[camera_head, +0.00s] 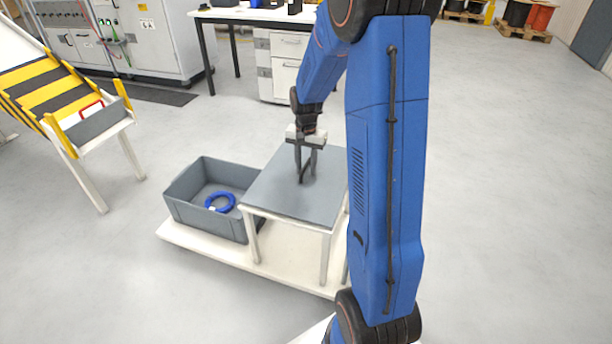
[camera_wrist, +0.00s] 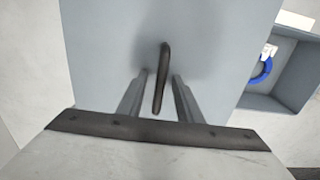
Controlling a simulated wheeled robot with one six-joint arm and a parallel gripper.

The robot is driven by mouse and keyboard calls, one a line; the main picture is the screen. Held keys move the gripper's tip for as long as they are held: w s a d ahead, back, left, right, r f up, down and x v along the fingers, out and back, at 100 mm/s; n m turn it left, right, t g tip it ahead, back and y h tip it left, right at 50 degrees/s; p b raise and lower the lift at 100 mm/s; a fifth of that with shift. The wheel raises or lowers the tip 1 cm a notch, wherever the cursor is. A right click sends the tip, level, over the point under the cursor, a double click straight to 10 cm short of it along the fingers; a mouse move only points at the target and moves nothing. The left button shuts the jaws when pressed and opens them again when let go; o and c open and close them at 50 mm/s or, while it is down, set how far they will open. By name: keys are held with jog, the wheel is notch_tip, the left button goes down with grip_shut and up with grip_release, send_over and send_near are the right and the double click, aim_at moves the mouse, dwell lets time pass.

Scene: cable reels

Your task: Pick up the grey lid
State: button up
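The grey lid (camera_head: 290,204) lies flat on top of a small white-legged stand, beside the grey crate. Its dark upright handle (camera_head: 304,172) rises from the middle, and the lid (camera_wrist: 110,60) fills much of the wrist view. My gripper (camera_head: 306,173) is over the lid at the handle. In the wrist view its two fingers (camera_wrist: 160,82) are apart, one on each side of the handle (camera_wrist: 162,78), with a gap visible on both sides. Whether the fingertips touch the lid is hard to tell.
The open grey crate (camera_head: 180,203) holds a blue cable coil (camera_head: 220,203) and stands left of the lid on a low white platform (camera_head: 200,242). A yellow-and-black striped ramp (camera_head: 50,95) is at the left. A workbench (camera_head: 255,15) is behind. The floor around is clear.

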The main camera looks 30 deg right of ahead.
grip_shut()
